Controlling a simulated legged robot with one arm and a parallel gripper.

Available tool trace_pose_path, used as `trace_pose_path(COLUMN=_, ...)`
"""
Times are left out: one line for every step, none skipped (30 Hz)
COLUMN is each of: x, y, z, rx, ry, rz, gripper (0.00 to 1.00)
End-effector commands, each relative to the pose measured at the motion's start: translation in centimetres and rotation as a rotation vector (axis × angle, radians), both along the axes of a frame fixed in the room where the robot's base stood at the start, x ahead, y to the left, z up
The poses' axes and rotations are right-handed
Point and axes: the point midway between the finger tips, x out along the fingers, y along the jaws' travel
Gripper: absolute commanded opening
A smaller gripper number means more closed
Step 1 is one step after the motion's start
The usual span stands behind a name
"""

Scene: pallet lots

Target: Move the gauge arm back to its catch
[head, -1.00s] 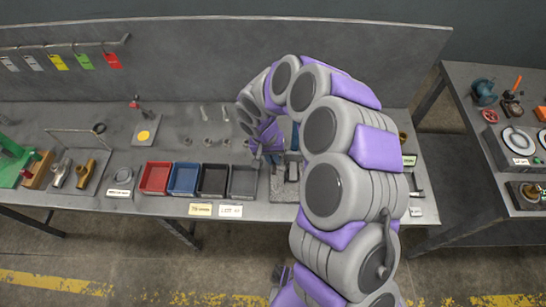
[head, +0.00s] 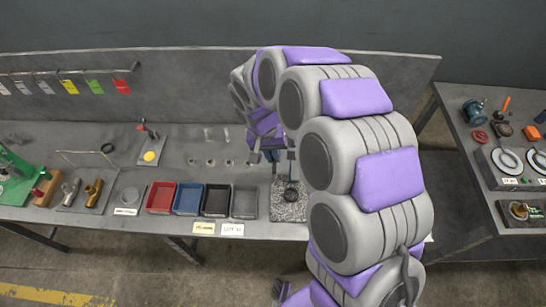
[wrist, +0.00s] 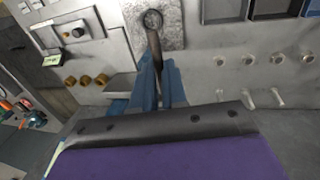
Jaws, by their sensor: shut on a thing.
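A speckled granite plate (head: 289,213) lies on the bench right of the bins, partly hidden by my arm. The dark gauge arm (head: 291,185) shows above it, with a round dark end over the plate. In the wrist view the gauge arm (wrist: 154,38) runs from its ring-shaped end over the granite plate (wrist: 172,35) down between my blue fingers. My gripper (wrist: 157,62) is shut on it. In the head view my gripper (head: 271,158) is at the plate's back edge, mostly covered by my arm. I cannot make out the catch.
Red (head: 161,196), blue (head: 188,199), black (head: 216,201) and grey (head: 244,202) bins stand left of the plate. Brass knobs (wrist: 85,80) and a grey box (wrist: 80,30) are on its other side. A back panel (head: 190,90) rises behind the bench.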

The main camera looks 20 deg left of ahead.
Motion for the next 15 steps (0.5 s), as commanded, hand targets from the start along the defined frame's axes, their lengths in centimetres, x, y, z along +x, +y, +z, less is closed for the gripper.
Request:
trace_pose_path(x=0.14, y=0.1, z=0.44, rx=0.003, ry=-0.005, rz=0.001, gripper=0.0)
trace_pose_path(x=0.13, y=0.11, z=0.49, rx=0.003, ry=-0.005, rz=0.001, gripper=0.0)
trace_pose_path(x=0.12, y=0.12, z=0.55, rx=0.004, ry=-0.006, rz=0.001, gripper=0.0)
trace_pose_path(x=0.11, y=0.14, z=0.58, rx=0.005, ry=-0.006, rz=0.001, gripper=0.0)
trace_pose_path(x=0.11, y=0.14, z=0.6, rx=0.005, ry=-0.007, rz=0.002, gripper=0.0)
trace_pose_path(x=0.1, y=0.15, z=0.63, rx=0.005, ry=-0.008, rz=0.002, gripper=0.0)
trace_pose_path(x=0.1, y=0.16, z=0.64, rx=0.005, ry=-0.008, rz=0.001, gripper=0.0)
trace_pose_path(x=0.1, y=0.16, z=0.67, rx=0.006, ry=-0.009, rz=0.001, gripper=0.0)
trace_pose_path(x=0.1, y=0.16, z=0.69, rx=0.006, ry=-0.01, rz=0.001, gripper=0.0)
trace_pose_path(x=0.1, y=0.17, z=0.71, rx=0.006, ry=-0.01, rz=0.001, gripper=0.0)
trace_pose_path(x=0.1, y=0.17, z=0.73, rx=0.007, ry=-0.011, rz=0.001, gripper=0.0)
trace_pose_path(x=0.1, y=0.17, z=0.75, rx=0.007, ry=-0.011, rz=0.001, gripper=0.15)
trace_pose_path(x=0.1, y=0.16, z=0.73, rx=0.007, ry=-0.011, rz=0.001, gripper=0.17)
trace_pose_path(x=0.08, y=0.14, z=0.71, rx=0.006, ry=-0.01, rz=0.001, gripper=0.2)
trace_pose_path(x=0.06, y=0.12, z=0.67, rx=0.005, ry=-0.009, rz=0.001, gripper=0.24)
